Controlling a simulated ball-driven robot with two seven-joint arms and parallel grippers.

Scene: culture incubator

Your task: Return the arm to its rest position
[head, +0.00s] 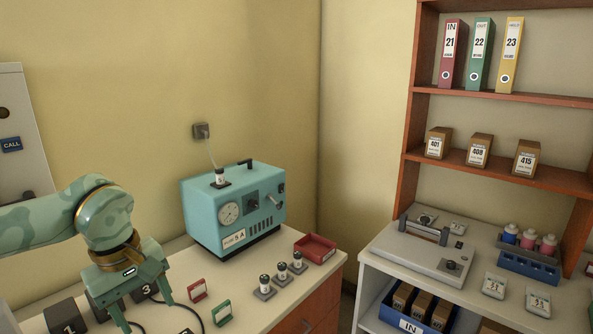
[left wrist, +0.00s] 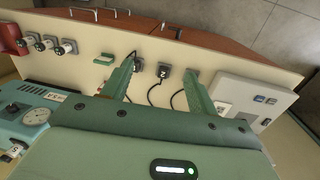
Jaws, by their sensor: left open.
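My left gripper (head: 147,317) hangs with its fingers down over the left counter, at the lower left of the head view. Its two green fingers are spread apart and nothing shows between them. My left arm (head: 40,225) comes in from the left edge, bent down at the wrist. My right gripper is in neither view.
A teal incubator (head: 238,212) stands at the back of the counter. Dark numbered blocks (head: 65,316), red (head: 197,290) and green (head: 222,313) holders, several small vials (head: 281,271) and a red tray (head: 315,247) are near. A shelf unit (head: 411,140) stands at right.

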